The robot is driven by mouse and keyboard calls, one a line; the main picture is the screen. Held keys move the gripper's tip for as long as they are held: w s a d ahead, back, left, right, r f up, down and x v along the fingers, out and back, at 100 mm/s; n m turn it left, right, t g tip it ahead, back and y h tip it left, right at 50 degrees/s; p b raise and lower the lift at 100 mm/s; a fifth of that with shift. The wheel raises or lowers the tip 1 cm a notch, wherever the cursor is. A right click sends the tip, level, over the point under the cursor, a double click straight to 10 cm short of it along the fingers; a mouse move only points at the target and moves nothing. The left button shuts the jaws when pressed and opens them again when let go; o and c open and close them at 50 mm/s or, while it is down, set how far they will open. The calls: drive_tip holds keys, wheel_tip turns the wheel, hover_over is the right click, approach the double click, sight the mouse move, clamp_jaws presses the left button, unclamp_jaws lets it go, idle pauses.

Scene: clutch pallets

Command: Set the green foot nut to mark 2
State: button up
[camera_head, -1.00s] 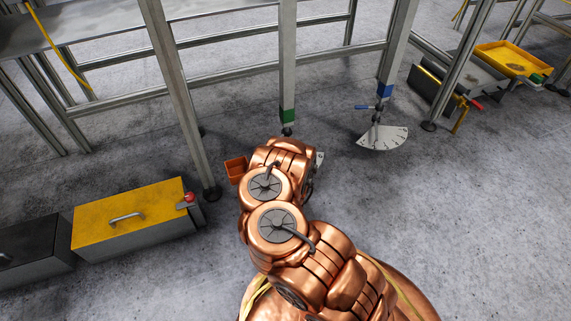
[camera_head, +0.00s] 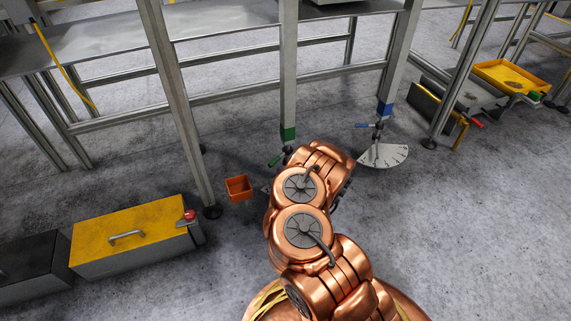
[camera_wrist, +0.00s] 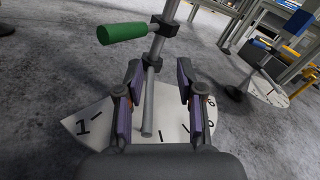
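The green foot nut shows as a green handle (camera_wrist: 122,33) on a black collar around a steel rod in the wrist view, pointing left. In the head view the green handle (camera_head: 275,159) sits below a green-banded leg (camera_head: 288,134). A white dial (camera_wrist: 90,124) lies on the floor beneath, with a "1" at its left; its other figures are partly hidden or unclear. My gripper (camera_wrist: 160,78) is open, its fingers on either side of the thin lower rod (camera_wrist: 147,110), below the handle. No contact with the rod is visible. My arm hides the gripper in the head view.
A blue-banded leg (camera_head: 384,109) with a blue handle and white dial (camera_head: 383,156) stands to the right. Open floor lies at right.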

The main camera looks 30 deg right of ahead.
drive_tip(key=shift+r, duration=2.85)
